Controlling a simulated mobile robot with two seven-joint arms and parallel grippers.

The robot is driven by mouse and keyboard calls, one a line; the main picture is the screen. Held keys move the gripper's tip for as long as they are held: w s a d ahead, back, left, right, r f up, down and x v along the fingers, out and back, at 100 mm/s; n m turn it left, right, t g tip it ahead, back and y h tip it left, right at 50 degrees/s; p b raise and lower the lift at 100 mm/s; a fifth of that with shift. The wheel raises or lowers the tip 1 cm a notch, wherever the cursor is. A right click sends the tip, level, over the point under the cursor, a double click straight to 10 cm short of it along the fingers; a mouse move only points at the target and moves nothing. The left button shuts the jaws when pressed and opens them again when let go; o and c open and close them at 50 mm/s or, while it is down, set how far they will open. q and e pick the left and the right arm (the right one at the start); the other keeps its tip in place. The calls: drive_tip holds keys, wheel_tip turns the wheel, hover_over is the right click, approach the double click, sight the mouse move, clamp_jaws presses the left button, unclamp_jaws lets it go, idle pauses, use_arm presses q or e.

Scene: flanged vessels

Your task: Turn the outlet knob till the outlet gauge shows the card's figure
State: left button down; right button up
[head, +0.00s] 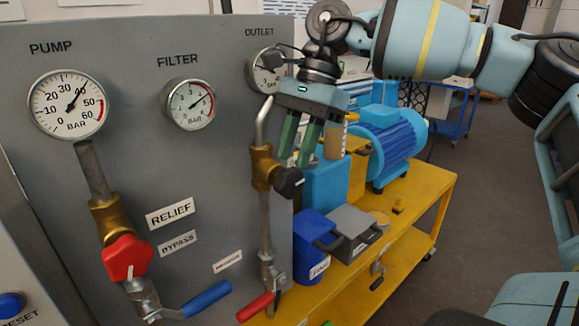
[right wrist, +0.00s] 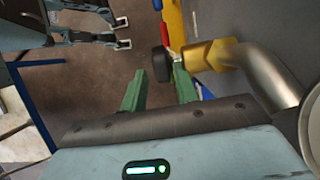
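The outlet gauge (head: 264,75) is at the panel's upper right under the OUTLET label. My right wrist hides part of its face, and I cannot read its needle. The black outlet knob (head: 289,182) sits on the right side of a brass valve (head: 263,168) below that gauge. My right gripper (head: 293,161) points down with its green fingers apart, just above the knob. In the right wrist view the knob (right wrist: 161,63) shows just beyond the fingertips, between them and apart from them. The fingers are empty. I cannot make out a card with a figure.
The pump gauge (head: 68,104) and filter gauge (head: 189,104) are further left. A red relief knob (head: 126,258), blue lever (head: 205,299) and red lever (head: 256,306) are lower down. A yellow bench (head: 420,215) with blue and grey boxes stands right of the panel.

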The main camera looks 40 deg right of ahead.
sight(291, 167)
use_arm(q)
drive_tip(key=shift+w+r, duration=0.2)
drive_tip(key=shift+r, duration=0.05)
use_arm(e)
drive_tip(key=shift+x, duration=1.95)
drive_tip(key=shift+c, duration=0.3)
